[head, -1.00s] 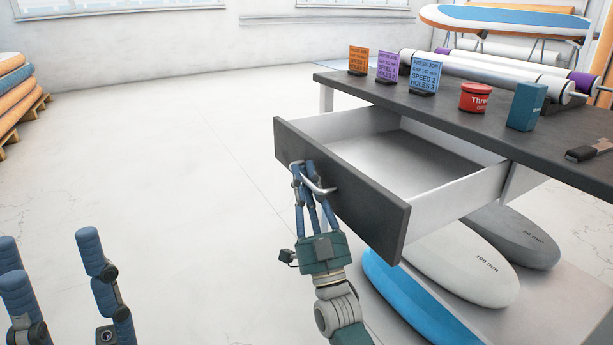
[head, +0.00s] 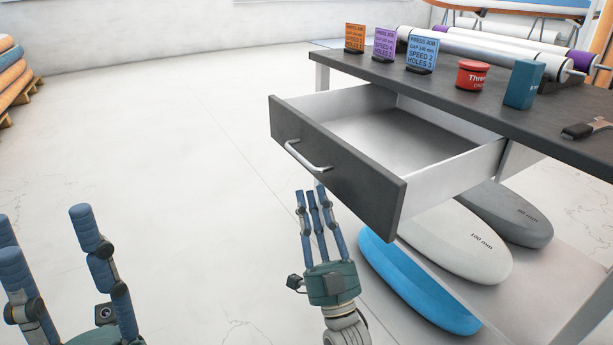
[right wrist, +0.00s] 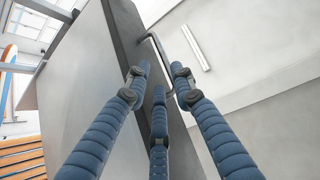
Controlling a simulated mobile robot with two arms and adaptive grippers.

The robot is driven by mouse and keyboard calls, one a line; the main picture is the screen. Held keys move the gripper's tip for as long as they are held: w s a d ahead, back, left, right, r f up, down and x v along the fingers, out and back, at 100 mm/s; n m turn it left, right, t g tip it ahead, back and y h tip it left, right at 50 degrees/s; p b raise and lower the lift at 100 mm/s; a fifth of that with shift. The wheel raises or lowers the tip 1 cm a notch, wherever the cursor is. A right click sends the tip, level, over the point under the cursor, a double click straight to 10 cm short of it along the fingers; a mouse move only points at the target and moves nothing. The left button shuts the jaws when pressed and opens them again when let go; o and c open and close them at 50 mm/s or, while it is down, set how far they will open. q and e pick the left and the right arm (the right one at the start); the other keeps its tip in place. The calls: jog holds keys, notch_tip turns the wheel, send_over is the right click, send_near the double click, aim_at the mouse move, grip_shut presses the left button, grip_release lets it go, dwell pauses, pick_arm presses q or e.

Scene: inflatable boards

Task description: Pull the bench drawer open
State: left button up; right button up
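The bench drawer (head: 337,168) stands pulled well out from under the dark bench top (head: 450,110), its empty grey inside showing. Its dark front carries a silver bar handle (head: 306,158), also visible in the right wrist view (right wrist: 161,58). My right gripper (head: 311,192) is below and in front of the handle, fingers extended and apart, holding nothing. In the right wrist view its blue fingers (right wrist: 160,72) point toward the handle. My left gripper (head: 45,235) is at the lower left of the head view, partly cut off, with fingers spread and empty.
On the bench stand an orange card (head: 354,38), a purple card (head: 384,43), a blue card (head: 421,52), a red tub (head: 472,75) and a teal box (head: 523,84). Inflatable boards (head: 450,235) lie on the lower shelf. The floor (head: 170,170) left of the drawer is clear.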

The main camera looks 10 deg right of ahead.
jog(key=shift+v, duration=1.2)
